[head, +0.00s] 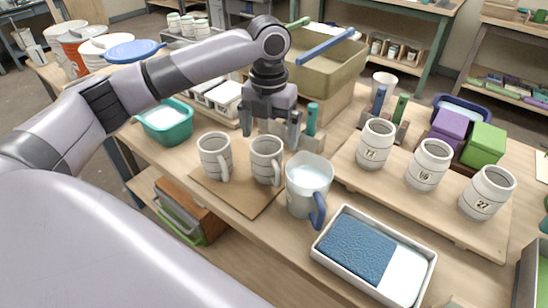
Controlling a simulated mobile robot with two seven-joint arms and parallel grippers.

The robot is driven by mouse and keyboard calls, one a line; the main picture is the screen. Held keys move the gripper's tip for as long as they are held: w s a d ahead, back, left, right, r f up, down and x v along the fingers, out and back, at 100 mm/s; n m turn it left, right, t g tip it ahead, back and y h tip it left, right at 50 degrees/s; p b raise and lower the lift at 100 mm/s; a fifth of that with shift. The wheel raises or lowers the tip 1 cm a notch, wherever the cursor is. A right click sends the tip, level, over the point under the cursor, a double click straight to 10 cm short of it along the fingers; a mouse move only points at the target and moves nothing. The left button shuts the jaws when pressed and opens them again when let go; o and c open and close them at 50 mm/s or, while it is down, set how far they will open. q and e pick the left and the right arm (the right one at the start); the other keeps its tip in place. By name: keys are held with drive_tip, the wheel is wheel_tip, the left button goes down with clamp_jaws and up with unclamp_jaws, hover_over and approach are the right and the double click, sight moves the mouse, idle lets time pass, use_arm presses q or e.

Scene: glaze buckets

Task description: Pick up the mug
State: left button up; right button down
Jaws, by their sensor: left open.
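Two grey ribbed mugs stand upright side by side on a thin brown board, the left mug (212,158) and the right mug (264,160). Each has a handle at its right front. My left gripper (270,129) comes down from above, open and empty, with its fingers at either side of the right mug's rim. The fingers look to be above or just behind the rim; the exact depth gap is hard to tell. My right gripper is not in view.
A pitcher (308,183) with a blue handle stands close at right of the right mug. A white tray with a blue pad (353,250) lies in front. Numbered jars (429,165) stand on a board at right. A teal tub (168,128) is at left.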

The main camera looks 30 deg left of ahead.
sight(266, 154)
use_arm(q)
drive_tip(key=f, duration=0.6)
drive_tip(key=shift+s+a+f, duration=0.25)
drive_tip(key=shift+s+a, duration=0.05)
drive_tip(key=shift+s, duration=0.05)
drive_tip(key=c, duration=1)
drive_tip(key=shift+c, duration=1)
drive_tip(key=shift+r, duration=0.15)
